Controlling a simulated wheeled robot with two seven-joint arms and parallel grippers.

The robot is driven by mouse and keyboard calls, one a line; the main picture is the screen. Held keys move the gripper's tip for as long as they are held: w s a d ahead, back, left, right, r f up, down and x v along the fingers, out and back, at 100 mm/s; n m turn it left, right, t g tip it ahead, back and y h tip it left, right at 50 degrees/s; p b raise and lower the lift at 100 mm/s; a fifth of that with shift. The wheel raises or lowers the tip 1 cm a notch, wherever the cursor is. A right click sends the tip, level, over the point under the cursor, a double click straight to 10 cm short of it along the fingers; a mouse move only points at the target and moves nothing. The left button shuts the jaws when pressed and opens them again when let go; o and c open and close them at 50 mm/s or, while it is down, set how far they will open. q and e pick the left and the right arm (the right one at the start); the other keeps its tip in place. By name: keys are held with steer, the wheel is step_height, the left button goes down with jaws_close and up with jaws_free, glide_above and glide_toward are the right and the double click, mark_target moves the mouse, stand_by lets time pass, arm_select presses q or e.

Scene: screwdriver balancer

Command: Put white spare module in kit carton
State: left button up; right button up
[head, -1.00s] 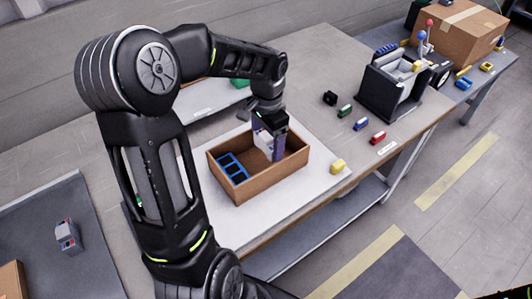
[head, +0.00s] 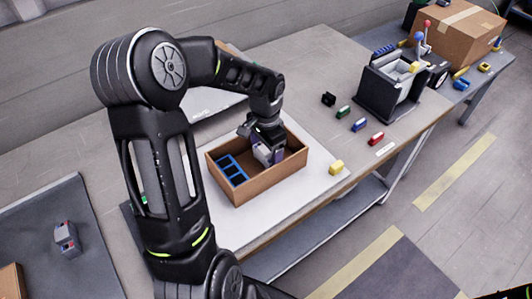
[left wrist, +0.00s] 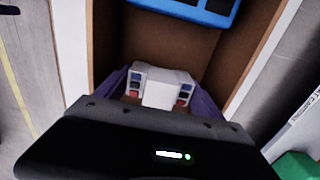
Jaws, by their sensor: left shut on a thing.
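The white spare module (head: 263,154) is a pale block with small red and blue parts, seen best in the left wrist view (left wrist: 163,88). My left gripper (head: 268,150) is shut on it, with a purple finger at each side (left wrist: 160,92). Module and fingers are inside the open brown kit carton (head: 240,198), at its right part. I cannot tell whether the module touches the carton floor. A blue tray-like part with dark compartments (head: 232,170) lies in the carton's left part and also shows in the left wrist view (left wrist: 190,10). My right gripper is out of view.
The carton stands on a white mat (head: 270,218). A yellow block (head: 336,167) lies to its right, with red (head: 376,139), blue (head: 360,125), green (head: 343,112) and black (head: 328,99) blocks beyond. A dark holder (head: 390,90) stands behind. Another grey module (head: 66,238) lies on the left mat.

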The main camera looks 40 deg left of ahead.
arm_select(q)
steer(key=shift+f, duration=0.15)
steer(key=o, duration=1.2)
step_height(320, 180, up, 12)
steer(key=shift+r, duration=0.2)
